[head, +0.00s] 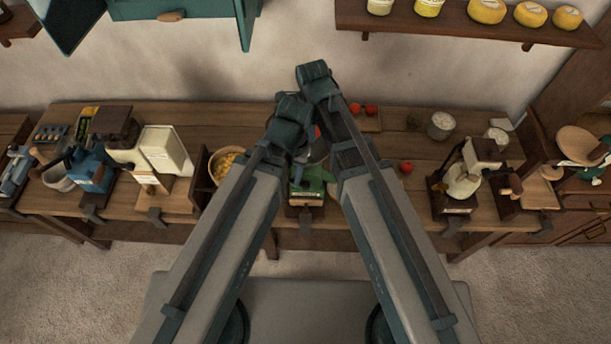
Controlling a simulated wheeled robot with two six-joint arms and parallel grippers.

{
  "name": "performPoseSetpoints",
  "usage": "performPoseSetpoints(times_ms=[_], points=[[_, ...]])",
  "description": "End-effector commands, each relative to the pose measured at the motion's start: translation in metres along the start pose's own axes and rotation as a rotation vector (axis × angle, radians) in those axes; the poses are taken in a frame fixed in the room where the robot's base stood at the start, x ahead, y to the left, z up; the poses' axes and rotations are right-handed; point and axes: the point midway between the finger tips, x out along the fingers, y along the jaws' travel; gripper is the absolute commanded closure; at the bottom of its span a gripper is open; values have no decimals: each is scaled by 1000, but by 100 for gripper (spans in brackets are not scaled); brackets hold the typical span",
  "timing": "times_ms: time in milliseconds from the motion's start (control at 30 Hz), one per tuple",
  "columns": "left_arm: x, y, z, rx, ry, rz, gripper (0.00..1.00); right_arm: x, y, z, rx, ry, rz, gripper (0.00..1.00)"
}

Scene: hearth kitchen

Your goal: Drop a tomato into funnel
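Two red tomatoes (356,108) (371,109) sit at the back of the counter on a small wooden tray (371,125). Another tomato (406,167) lies on the bare counter, right of my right arm. A small red patch (317,132) shows between my arms; I cannot tell what it is. Below it stands a green device (312,184) on a wooden base, with a greyish round part (316,153) at its top, which may be the funnel. My arms partly cover it. Both arms rise to dark joints near the middle; neither gripper's fingers can be seen.
A bowl of yellow pieces (226,166) stands left of my arms. A cream-and-white machine (165,150) and a blue one (92,172) are further left. A cream machine (465,182) and a pale jar (441,125) stand right. Counter (395,190) around the loose tomato is clear.

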Motion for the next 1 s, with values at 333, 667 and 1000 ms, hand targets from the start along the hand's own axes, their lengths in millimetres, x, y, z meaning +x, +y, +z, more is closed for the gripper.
performPoseSetpoints(times_ms=[333, 667, 1000], points=[[41, 4, -3, 8, 2, -1, 52, 40, 8, 0, 0, 0, 0, 96], [55, 5, -4, 6, 2, -1, 52, 54, 10, 0, 0, 0, 0, 96], [54, 5, -4, 6, 2, -1, 52, 53, 10, 0, 0, 0, 0, 7]])
